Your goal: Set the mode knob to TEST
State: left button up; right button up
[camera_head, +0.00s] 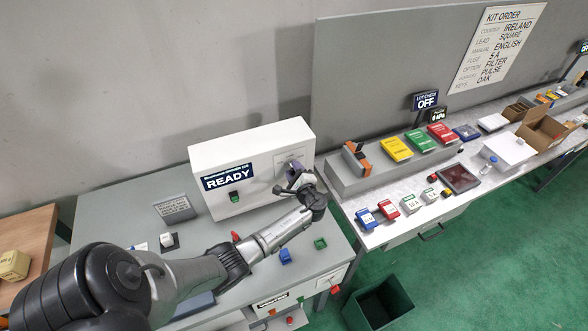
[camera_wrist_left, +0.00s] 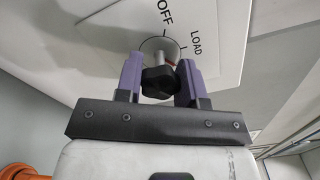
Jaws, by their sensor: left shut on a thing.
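The white machine box (camera_head: 235,152) has a lit READY display (camera_head: 228,177) and a green button (camera_head: 234,197). My left gripper (camera_head: 296,170) is at the right part of its front face. In the left wrist view my left gripper (camera_wrist_left: 161,82) has its purple fingers on either side of the black mode knob (camera_wrist_left: 157,80), shut on it. The dial plate (camera_wrist_left: 205,35) behind the knob shows the words OFF and LOAD. A small red mark shows beside the knob, toward LOAD. The TEST label is not visible. My right gripper is not in view.
Small blue (camera_head: 285,256) and green (camera_head: 320,243) blocks lie on the grey table in front of the box. To the right, a bench holds coloured boxes, cartons and a dark tablet (camera_head: 460,178). A green bin (camera_head: 378,303) stands on the floor.

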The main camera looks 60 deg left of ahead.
pick_arm(q)
jog(key=shift+m, duration=0.3)
jog(key=o, duration=0.9)
jog(key=shift+d, duration=0.1)
jog(key=shift+d, duration=0.35)
jog(key=d, duration=0.4)
jog(key=s+d+b, duration=0.1)
jog(key=d, duration=0.3)
jog(key=d+b, duration=0.1)
jog(key=d, duration=0.3)
jog(key=shift+s+d, duration=0.4)
